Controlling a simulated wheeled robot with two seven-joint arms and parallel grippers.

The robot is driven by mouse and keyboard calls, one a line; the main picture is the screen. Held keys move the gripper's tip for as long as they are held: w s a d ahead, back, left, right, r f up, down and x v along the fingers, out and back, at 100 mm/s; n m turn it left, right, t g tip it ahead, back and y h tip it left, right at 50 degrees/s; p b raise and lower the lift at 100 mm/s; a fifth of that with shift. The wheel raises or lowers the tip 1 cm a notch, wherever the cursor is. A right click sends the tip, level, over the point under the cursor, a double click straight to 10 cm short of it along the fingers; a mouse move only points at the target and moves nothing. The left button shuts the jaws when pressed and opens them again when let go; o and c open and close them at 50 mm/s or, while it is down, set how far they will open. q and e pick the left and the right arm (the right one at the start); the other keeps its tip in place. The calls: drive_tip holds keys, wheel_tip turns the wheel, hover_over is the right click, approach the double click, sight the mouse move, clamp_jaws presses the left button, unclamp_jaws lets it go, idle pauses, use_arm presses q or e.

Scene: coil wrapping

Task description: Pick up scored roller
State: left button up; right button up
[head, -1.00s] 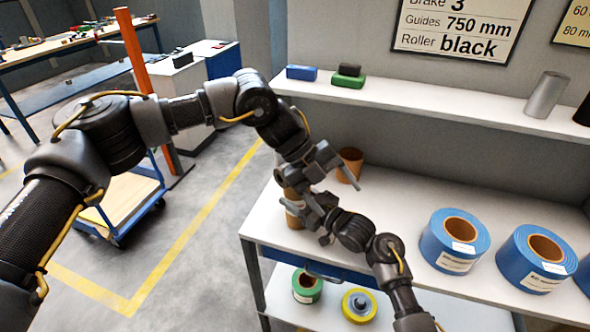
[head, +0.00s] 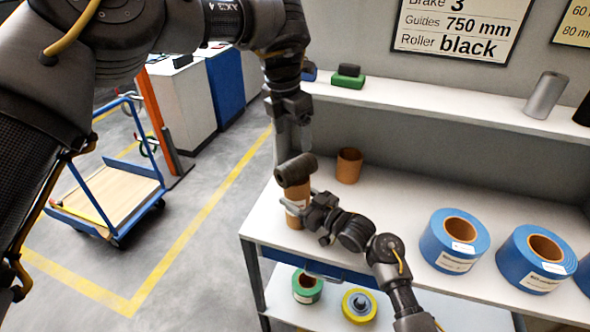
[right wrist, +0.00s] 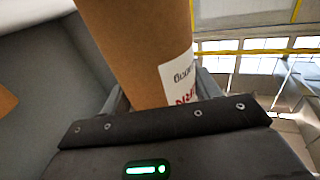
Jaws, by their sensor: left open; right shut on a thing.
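A dark grey roller (head: 295,170) lies tilted at the mouth of a brown cardboard tube (head: 297,208) at the left end of the bench; whether it rests on the rim or partly inside cannot be told. My left gripper (head: 296,128) is open and empty, pointing down above the roller, apart from it. My right gripper (head: 312,203) is shut on the tube. In the right wrist view the tube (right wrist: 135,45) fills the space between the fingers, with a white label (right wrist: 180,78). A light grey roller (head: 545,96) stands on the shelf at right, with part of a black one (head: 582,110).
An open brown cup (head: 348,166) stands just right of the tube. Blue tape rolls (head: 453,240) stand on the right of the bench (head: 400,200). Green (head: 347,78) and blue blocks sit on the upper shelf. A trolley (head: 110,195) stands on the floor at left.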

use_arm(q)
drive_tip(key=f, duration=0.6)
drive_tip(key=w+d+f, duration=0.1)
drive_tip(key=f, duration=0.3)
drive_tip(key=shift+r, duration=0.1)
drive_tip(key=c, duration=1.4)
wheel_tip(320, 180, up, 10)
drive_tip(key=s+d+f+m+h, duration=0.6)
drive_tip(key=s+d+f, duration=0.1)
drive_tip(key=d+f, duration=0.3)
wheel_tip(320, 180, up, 8)
drive_tip(key=n+t+h, duration=0.1)
drive_tip(key=t+h, duration=0.3)
drive_tip(key=h, duration=0.7)
hover_over(295, 161)
drive_tip(key=a, duration=0.2)
drive_tip(key=shift+s, duration=0.2)
